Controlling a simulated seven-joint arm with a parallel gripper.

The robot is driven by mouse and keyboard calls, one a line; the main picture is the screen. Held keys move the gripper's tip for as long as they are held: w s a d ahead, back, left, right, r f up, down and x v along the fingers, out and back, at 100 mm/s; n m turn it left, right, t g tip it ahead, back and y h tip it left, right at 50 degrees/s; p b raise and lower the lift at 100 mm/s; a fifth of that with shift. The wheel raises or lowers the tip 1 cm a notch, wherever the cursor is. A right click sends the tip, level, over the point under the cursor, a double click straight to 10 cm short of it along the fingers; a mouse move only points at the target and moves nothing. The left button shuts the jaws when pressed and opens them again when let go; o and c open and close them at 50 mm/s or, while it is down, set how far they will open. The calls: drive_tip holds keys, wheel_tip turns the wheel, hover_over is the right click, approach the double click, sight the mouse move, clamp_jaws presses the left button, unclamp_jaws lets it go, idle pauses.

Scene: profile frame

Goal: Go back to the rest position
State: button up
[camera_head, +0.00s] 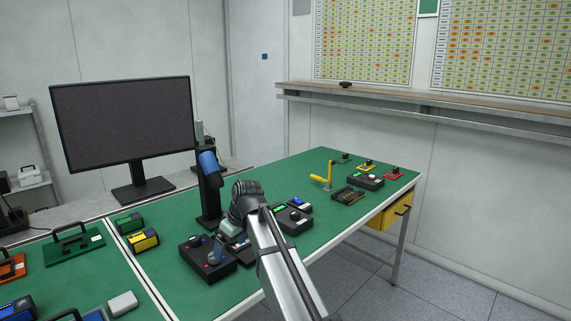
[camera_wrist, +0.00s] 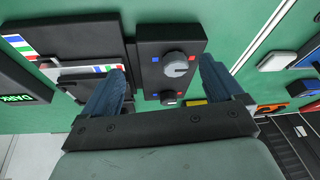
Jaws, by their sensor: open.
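My gripper (camera_wrist: 162,66) is open in the wrist view, with its two blue fingers spread apart and nothing held between them. A black box with two round knobs (camera_wrist: 172,66) shows between and beyond the fingers. In the head view my arm reaches in from the bottom edge and bends down over the green table. There my gripper (camera_head: 220,248) is low, over or close to a black control box (camera_head: 200,268). Part of that box is hidden by the gripper, and I cannot tell whether they touch.
A black stand with a blue top (camera_head: 207,200) rises just behind my gripper. Dark devices (camera_head: 291,219) lie to its right. A monitor (camera_head: 125,120) stands at the back left. Green (camera_head: 130,223) and yellow (camera_head: 144,240) boxes lie left. Bare green table (camera_head: 290,175) shows farther back.

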drive_tip(key=w+d+f+m+t, duration=0.1)
drive_tip(key=w+d+m, duration=0.25)
drive_tip(key=d, duration=0.75)
drive_tip(key=w+d+f+m+t, duration=0.15)
drive_tip(key=d+m, duration=0.25)
drive_tip(key=d, duration=0.6)
drive_tip(key=s+d+f+m, duration=0.1)
drive_tip(key=d+f+m, duration=0.2)
drive_tip(key=d+f, duration=0.5)
drive_tip(key=s+d+f+g+h, duration=0.1)
drive_tip(key=s+f+g, duration=0.1)
drive_tip(key=s+f, duration=0.7)
drive_tip(key=s+f+m+g, duration=0.15)
drive_tip(key=s+f, duration=0.35)
drive_tip(key=f, duration=0.7)
drive_tip(key=s+d+f+g+h, duration=0.1)
drive_tip(key=s+f+g, duration=0.1)
drive_tip(key=s+f, duration=0.7)
drive_tip(key=s+f+g, duration=0.2)
drive_tip(key=s+f, duration=0.3)
drive_tip(key=s, duration=0.5)
drive_tip(key=s+d+f+g+h, duration=0.1)
drive_tip(key=s+f+g, duration=0.1)
drive_tip(key=s+f, duration=0.4)
drive_tip(key=s+d+f+g, duration=0.1)
drive_tip(key=s+f, duration=0.5)
drive_tip(key=s, duration=0.8)
drive_tip(key=shift+d+n+g+h, duration=0.25)
drive_tip(key=shift+n+g+h, duration=0.05)
drive_tip(key=shift+g, duration=0.1)
